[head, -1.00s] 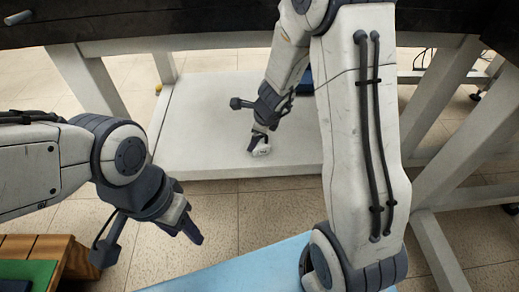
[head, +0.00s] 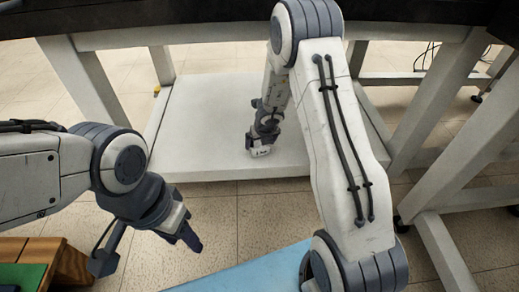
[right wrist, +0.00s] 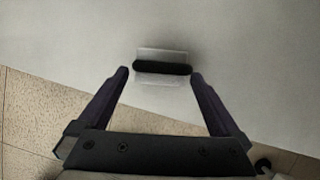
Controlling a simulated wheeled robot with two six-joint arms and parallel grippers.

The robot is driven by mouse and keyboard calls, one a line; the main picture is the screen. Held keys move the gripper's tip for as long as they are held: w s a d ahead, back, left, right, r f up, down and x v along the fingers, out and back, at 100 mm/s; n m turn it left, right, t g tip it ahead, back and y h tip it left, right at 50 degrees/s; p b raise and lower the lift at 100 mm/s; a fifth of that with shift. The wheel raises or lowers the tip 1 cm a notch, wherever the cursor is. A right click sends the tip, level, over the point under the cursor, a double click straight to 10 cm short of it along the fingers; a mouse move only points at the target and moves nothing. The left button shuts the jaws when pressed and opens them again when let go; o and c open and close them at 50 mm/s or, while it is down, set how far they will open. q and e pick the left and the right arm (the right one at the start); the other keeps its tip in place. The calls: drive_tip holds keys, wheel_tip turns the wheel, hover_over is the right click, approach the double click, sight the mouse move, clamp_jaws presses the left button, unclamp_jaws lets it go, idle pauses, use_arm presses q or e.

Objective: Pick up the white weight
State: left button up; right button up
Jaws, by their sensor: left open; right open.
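The white weight (head: 260,152) sits near the front edge of the low white shelf (head: 200,120) under the table. In the right wrist view it is a pale block (right wrist: 162,54) with a black bar across it. My right gripper (head: 263,143) is open and points down at the weight. In the right wrist view its fingertips (right wrist: 160,75) are on either side of the black bar, with small gaps visible. I cannot tell how far above the weight they are. My left gripper (head: 190,236) is open and empty above the floor at the left.
Dark tabletop (head: 200,22) spans above the shelf, with white legs (head: 85,80) at the left and more at the right. A blue surface (head: 250,270) lies at the bottom. A wooden item with a green top (head: 22,277) stands at bottom left. Tiled floor lies between.

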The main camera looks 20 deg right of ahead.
sight(259, 145)
drive_tip(key=b+x, duration=0.1)
drive_tip(key=x, duration=0.2)
drive_tip(key=shift+f, duration=0.35)
drive_tip(key=shift+r, duration=0.1)
drive_tip(key=c, duration=1.3)
drive_tip(key=shift+w+r, duration=0.1)
clamp_jaws()
drive_tip(key=shift+r, duration=0.1)
